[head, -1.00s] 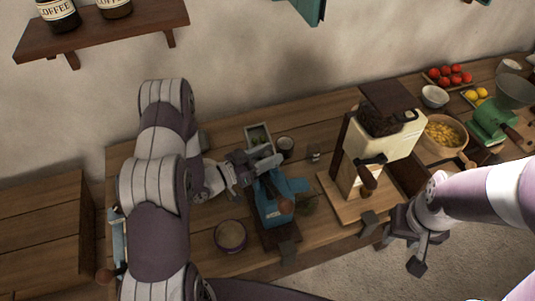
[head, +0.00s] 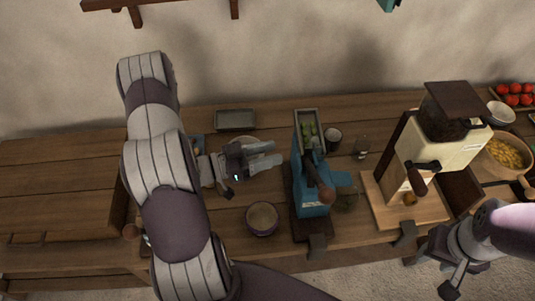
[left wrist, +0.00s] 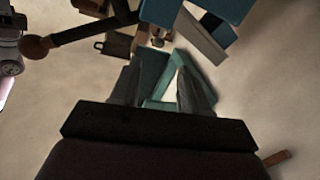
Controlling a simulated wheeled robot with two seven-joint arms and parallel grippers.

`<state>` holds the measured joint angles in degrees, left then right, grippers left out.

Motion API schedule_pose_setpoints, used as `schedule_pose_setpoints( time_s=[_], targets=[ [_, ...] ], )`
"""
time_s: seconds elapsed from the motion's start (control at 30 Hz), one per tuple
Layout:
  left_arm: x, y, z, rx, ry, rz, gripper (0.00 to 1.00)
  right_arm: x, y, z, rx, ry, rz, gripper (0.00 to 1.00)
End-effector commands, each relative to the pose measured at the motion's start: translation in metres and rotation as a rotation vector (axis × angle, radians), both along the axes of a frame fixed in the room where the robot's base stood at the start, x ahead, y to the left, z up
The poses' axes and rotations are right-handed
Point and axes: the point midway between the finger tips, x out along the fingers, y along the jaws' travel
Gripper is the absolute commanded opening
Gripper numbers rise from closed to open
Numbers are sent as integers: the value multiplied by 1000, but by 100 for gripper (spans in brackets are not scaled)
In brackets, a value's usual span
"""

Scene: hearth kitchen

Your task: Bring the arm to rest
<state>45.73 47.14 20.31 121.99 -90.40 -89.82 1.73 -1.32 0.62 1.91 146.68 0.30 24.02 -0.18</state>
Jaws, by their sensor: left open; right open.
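My left arm comes in from the left in the head view, bent high over the counter. Its left gripper (head: 262,157) is open and empty, its fingers pointing right, left of the blue hand-cranked machine (head: 312,200). In the left wrist view the left gripper's dark fingers (left wrist: 162,88) stand apart, with teal and blue shapes beyond them that I cannot identify surely. My right gripper (head: 432,272) is open and empty at the lower right, in front of the counter's front edge.
The wooden counter (head: 80,180) runs across. A dark tray (head: 235,120) and a bowl (head: 262,218) lie near my left gripper. A cup (head: 333,138) stands behind the blue machine. A cream grinder (head: 440,145) stands on a board to the right, with a bowl of yellow pieces (head: 507,153) beyond.

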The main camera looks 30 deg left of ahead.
Motion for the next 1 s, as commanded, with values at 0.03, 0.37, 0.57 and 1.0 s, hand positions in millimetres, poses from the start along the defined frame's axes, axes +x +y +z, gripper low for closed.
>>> schedule_pose_setpoints(
  time_s=[0.03,0.37,0.57,1.0],
  targets=[
    [0,0,0,0,0,0,46,0,0,0,0,0,0,43],
    [0,0,0,1,0,0,46,0,0,0,0,0,0,43],
    [0,21,-73,233,292,108,46,0,0,0,0,0,0,43],
    [-113,-14,6,664,1463,557,46,0,0,0,0,0,0,43]
  ],
)
